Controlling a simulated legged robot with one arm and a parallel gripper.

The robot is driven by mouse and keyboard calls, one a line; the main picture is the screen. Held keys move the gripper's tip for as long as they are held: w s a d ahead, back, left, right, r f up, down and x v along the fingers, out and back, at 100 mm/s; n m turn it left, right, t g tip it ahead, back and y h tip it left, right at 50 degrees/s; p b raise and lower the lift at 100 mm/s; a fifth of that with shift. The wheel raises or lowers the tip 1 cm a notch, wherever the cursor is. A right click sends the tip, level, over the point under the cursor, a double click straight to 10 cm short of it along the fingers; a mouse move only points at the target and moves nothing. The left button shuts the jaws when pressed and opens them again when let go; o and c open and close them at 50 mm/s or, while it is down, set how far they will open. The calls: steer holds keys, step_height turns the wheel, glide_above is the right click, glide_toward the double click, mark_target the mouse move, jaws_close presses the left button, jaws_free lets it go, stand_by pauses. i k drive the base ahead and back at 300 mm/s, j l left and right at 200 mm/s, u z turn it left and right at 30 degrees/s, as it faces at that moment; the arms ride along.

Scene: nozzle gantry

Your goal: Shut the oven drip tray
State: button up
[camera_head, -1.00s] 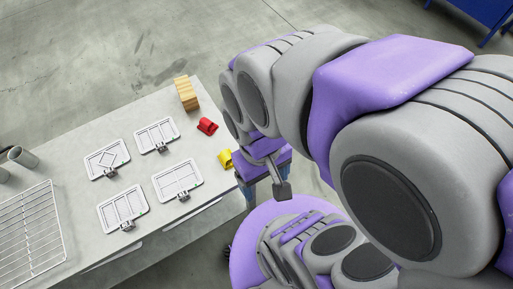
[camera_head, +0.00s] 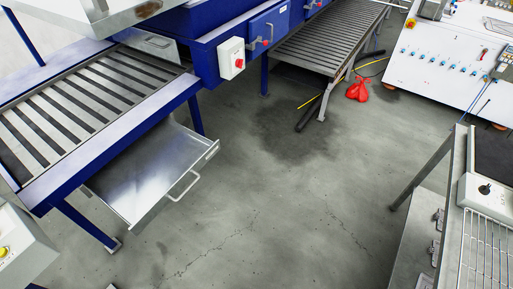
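The drip tray (camera_head: 150,175) is a shallow shiny metal tray at the left of the head view. It sticks out from under a blue-framed slatted conveyor (camera_head: 183,88), so it stands open. Its bar handle (camera_head: 184,187) is on its outer right end, facing the open floor. The tray's inner end is hidden under the conveyor frame. The blue oven body (camera_head: 205,30) is behind, at the top. My gripper is not in view, and nothing is seen touching the tray.
A white box with a red knob (camera_head: 231,58) is on the oven side. A second slatted conveyor (camera_head: 320,40) runs behind. A red object (camera_head: 358,90) and dark bars lie on the floor. A bench with a wire rack (camera_head: 485,250) is at right. The middle floor (camera_head: 290,200) is clear.

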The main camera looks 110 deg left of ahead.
mark_target(140, 181)
steer(key=u, duration=1.05)
steer(key=k+u, duration=0.1)
steer(key=u, duration=0.95)
steer(key=j+u, duration=0.1)
steer(key=u, duration=0.4)
steer(key=k+u, duration=0.1)
steer(key=u, duration=0.45)
steer(key=j+u, duration=0.1)
steer(key=u, duration=0.9)
steer(key=i+j+z, duration=0.15)
steer(key=j, duration=0.2)
steer(key=i+j+z, duration=0.1)
steer(key=i+j, duration=0.15)
steer(key=j, duration=0.1)
